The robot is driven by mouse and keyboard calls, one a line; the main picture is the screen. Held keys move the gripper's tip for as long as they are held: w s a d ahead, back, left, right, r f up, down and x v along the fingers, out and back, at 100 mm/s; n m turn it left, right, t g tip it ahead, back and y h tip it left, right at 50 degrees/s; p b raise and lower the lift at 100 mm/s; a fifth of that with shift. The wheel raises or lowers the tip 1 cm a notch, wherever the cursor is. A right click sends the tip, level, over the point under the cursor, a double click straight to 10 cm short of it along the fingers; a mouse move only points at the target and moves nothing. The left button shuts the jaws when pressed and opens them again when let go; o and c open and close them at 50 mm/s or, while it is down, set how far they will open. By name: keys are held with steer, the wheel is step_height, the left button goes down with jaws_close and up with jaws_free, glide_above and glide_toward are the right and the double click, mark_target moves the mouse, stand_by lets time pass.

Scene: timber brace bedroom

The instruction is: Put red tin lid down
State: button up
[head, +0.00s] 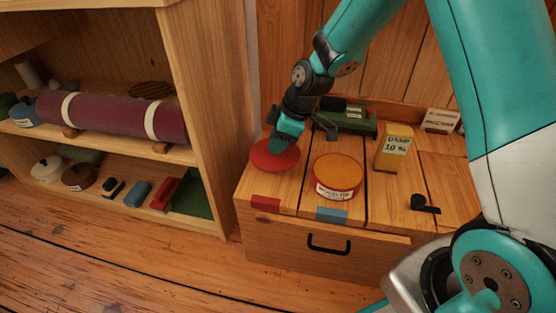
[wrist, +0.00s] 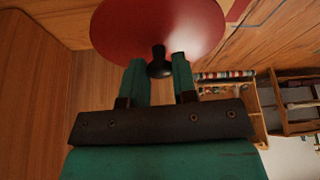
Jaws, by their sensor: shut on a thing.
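The red tin lid (head: 274,157) is a flat red disc at the left end of the wooden chest top in the head view. In the wrist view the red tin lid (wrist: 155,28) shows a dark knob between the fingertips. My gripper (wrist: 160,68) is shut on that knob; in the head view my gripper (head: 280,143) is directly above the lid. I cannot tell whether the lid touches the chest top. A round red tin (head: 336,190) with an orange-brown top and a white label stands right of the lid.
The chest top (head: 288,190) has a red patch (head: 265,203) and a blue patch (head: 332,214) on its front edge. A yellow box (head: 394,148), a green tool (head: 345,120), a white card (head: 440,121) and a small black object (head: 424,204) stand there. An open shelf (head: 215,110) is left.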

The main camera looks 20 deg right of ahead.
step_height(320, 180, down, 5)
steer(key=shift+f+b, duration=0.1)
steer(key=shift+b, duration=1)
steer(key=o, duration=0.9)
